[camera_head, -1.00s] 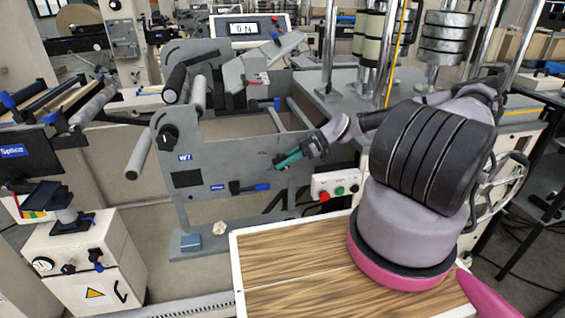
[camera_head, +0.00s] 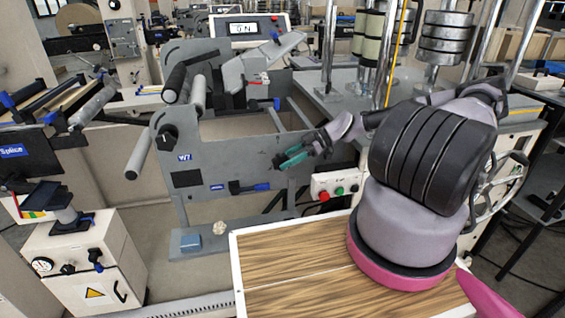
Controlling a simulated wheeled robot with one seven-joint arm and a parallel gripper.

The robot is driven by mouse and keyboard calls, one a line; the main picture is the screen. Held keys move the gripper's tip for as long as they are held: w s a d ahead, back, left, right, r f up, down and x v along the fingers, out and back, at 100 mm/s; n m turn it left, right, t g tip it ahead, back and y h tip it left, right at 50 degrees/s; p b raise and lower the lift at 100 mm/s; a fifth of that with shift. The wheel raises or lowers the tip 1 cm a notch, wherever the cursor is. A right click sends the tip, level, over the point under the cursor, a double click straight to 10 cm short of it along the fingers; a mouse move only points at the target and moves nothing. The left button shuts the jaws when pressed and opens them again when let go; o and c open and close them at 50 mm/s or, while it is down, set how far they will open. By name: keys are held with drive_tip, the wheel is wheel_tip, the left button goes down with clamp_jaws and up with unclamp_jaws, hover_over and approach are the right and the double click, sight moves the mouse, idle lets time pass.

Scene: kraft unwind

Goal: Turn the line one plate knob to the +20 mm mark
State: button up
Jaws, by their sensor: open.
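A black round knob (camera_head: 167,134) with a pale pointer line is on the upper left of the grey side plate (camera_head: 230,150) of the unwind stand. It looks like the plate knob, but its scale marks are too small to read. My gripper (camera_head: 281,161), with teal and dark fingers, is open and empty. It is in front of the right part of the plate, well to the right of the knob and apart from it in the picture. My arm reaches in from the right.
A roller (camera_head: 146,150) juts out near the knob. A wood-topped surface (camera_head: 300,270) fills the front.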

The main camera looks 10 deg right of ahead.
drive_tip(key=v, duration=0.6)
wheel_tip(320, 180, up, 8)
drive_tip(key=h, duration=1.3)
hover_over(282, 154)
drive_tip(key=shift+s+d+f, duration=0.1)
drive_tip(key=shift+d+f, duration=0.05)
drive_tip(key=shift+f, duration=0.45)
wheel_tip(282, 154, down, 10)
drive_tip(key=shift+r, duration=0.1)
